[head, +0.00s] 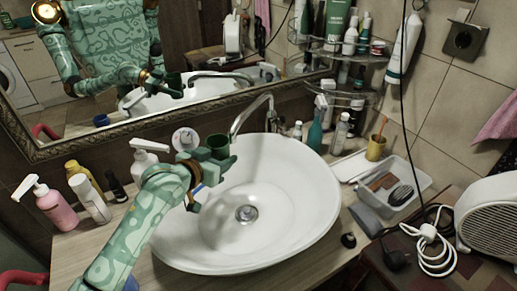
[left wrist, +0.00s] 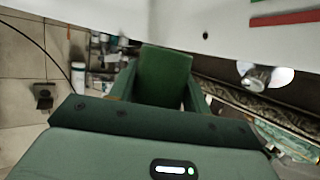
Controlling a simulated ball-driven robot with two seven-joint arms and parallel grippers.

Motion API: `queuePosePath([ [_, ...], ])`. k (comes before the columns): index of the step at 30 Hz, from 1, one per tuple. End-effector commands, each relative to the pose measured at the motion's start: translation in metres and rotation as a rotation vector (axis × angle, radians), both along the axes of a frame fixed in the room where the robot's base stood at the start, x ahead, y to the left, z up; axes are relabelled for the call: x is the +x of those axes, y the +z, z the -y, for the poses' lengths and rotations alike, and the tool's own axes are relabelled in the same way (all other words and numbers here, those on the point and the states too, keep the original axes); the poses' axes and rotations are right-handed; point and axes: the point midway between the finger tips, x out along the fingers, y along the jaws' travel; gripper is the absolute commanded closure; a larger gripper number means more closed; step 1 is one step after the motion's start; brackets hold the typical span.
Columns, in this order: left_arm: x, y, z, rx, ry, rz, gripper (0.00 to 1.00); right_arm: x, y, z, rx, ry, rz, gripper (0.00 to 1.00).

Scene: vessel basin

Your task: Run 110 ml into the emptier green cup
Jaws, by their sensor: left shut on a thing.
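My left gripper (head: 208,160) is shut on a dark green cup (head: 219,147). In the left wrist view the cup (left wrist: 165,75) sits between the fingers of the gripper (left wrist: 158,92). It is held above the back left part of the white basin (head: 295,205). The cup is close to the end of the curved metal tap spout (head: 236,125); I cannot tell whether it is right under it. No water stream can be made out, and the level in the cup is not visible. I see no second green cup apart from mirror reflections. My right gripper is not in view.
A pink pump bottle (head: 56,208) and other bottles stand left of the basin. Behind and right are a teal bottle (head: 315,135), a yellow cup (head: 376,147) and a tray (head: 405,190). A framed mirror (head: 100,125) spans the back; a white heater (head: 490,220) stands at right.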

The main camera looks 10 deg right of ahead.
Motion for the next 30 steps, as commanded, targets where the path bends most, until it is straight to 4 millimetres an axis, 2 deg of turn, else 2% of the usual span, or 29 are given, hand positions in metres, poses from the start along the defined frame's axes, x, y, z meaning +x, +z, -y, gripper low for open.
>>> queuePosePath([
  [12, -0.001, -0.054, -0.002, 0.001, 0.019, -0.003, 0.74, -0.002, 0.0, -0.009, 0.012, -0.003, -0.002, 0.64],
  [15, -0.001, -0.062, -0.002, 0.001, 0.019, -0.002, 0.74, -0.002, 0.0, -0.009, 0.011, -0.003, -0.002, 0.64],
  [23, -0.001, -0.065, -0.001, 0.0, 0.018, 0.0, 0.74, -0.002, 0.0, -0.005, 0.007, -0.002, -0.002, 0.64],
  [24, -0.001, -0.065, -0.001, 0.0, 0.018, 0.0, 0.74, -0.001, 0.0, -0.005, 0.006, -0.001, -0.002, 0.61],
  [25, -0.001, -0.065, -0.001, 0.0, 0.018, 0.0, 0.74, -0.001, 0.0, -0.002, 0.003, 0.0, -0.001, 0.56],
  [28, -0.001, -0.065, -0.001, 0.0, 0.018, 0.0, 0.74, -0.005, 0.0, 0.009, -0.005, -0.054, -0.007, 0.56],
  [30, -0.001, -0.065, -0.001, 0.0, 0.018, 0.0, 0.74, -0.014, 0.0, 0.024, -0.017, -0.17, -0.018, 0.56],
])
